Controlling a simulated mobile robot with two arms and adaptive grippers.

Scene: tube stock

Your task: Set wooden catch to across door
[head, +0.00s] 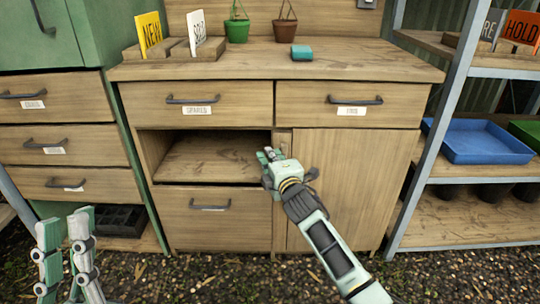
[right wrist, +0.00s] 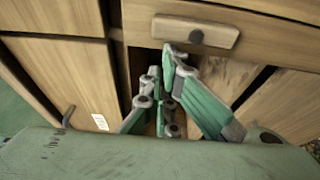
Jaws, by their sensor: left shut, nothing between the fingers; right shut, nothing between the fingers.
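The wooden catch (right wrist: 222,36) shows in the right wrist view as a short pale bar with a dark round pivot, just beyond my right fingertips. In the head view my right gripper largely hides that spot, so I cannot tell surely how the catch lies against the door. The plain cabinet door (head: 355,185) is closed, below the right drawer. My right gripper (head: 268,155) is shut and empty at the post between the open shelf and the door; its fingers (right wrist: 170,60) point toward the catch. My left gripper (head: 64,225) is shut and empty, low at the left.
Labelled drawers (head: 196,102) and an open compartment (head: 215,157) are left of the door. The worktop (head: 260,70) carries pots, sign blocks and a teal block (head: 302,52). A metal rack (head: 425,130) with a blue tray (head: 484,141) stands close on the right.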

